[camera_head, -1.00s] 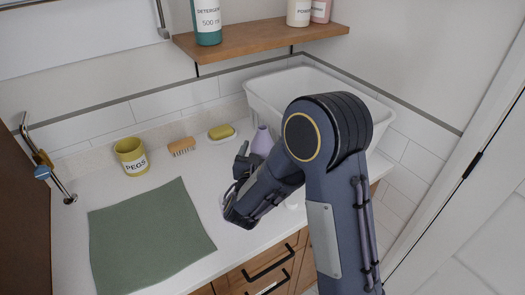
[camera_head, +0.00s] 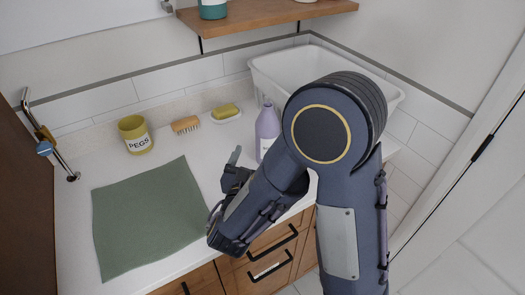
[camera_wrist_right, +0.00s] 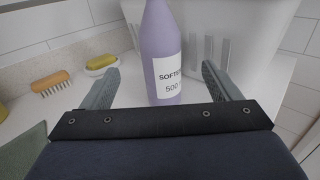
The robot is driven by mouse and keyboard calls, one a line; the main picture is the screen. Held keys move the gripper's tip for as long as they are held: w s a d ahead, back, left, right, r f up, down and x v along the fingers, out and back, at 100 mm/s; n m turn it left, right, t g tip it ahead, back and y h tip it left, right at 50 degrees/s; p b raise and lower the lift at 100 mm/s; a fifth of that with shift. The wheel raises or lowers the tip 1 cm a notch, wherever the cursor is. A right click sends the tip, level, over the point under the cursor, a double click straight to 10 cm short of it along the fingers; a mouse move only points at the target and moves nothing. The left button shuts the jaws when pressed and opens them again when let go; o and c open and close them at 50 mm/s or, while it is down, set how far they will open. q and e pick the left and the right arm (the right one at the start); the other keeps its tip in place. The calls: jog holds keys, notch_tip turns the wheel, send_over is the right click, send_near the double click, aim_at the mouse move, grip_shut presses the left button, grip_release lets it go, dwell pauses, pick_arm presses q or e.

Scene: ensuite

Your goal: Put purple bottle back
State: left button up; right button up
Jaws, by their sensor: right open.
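The purple bottle (camera_head: 267,127), with a white label, stands upright on the white counter in front of the white basket. In the right wrist view the purple bottle (camera_wrist_right: 164,50) shows beyond and between my open fingers, its label reading "SOFTE... 500". My right gripper (camera_head: 235,160) is open and empty, to the left of and nearer than the bottle. In the right wrist view its two fingers (camera_wrist_right: 158,88) are spread apart on either side of the bottle's line; whether they reach around it I cannot tell. The wooden shelf (camera_head: 260,22) above holds a teal bottle (camera_head: 212,8). My left gripper does not show.
A white basket (camera_head: 290,78) stands behind the bottle. A yellow pegs pot (camera_head: 134,134), a brush (camera_head: 185,125) and a yellow soap on a dish (camera_head: 226,112) line the back. A green cloth (camera_head: 150,218) lies at left on the counter.

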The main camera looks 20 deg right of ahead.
jog(key=s+d+f+m+g+y, duration=0.1)
jog(key=s+d+f+m+g, duration=0.2)
jog(key=s+d+m+g, duration=0.45)
jog(key=s+d+f+m+g+y, duration=0.1)
jog(key=s+d+f+m+g, duration=0.1)
jog(key=s+d+m+g, duration=0.55)
jog(key=s+a+m+t+y, duration=0.2)
jog(key=s+a+m+y, duration=0.6)
jog(key=a+m+y, duration=0.15)
jog(key=a+r+m+t+y, duration=0.1)
jog(key=m, duration=0.1)
jog(key=w+a+r+m+t+y, duration=0.1)
jog(key=m+t, duration=0.1)
jog(key=a+r+m+t+y, duration=0.1)
jog(key=a+r+m, duration=0.1)
jog(key=shift+w, duration=0.35)
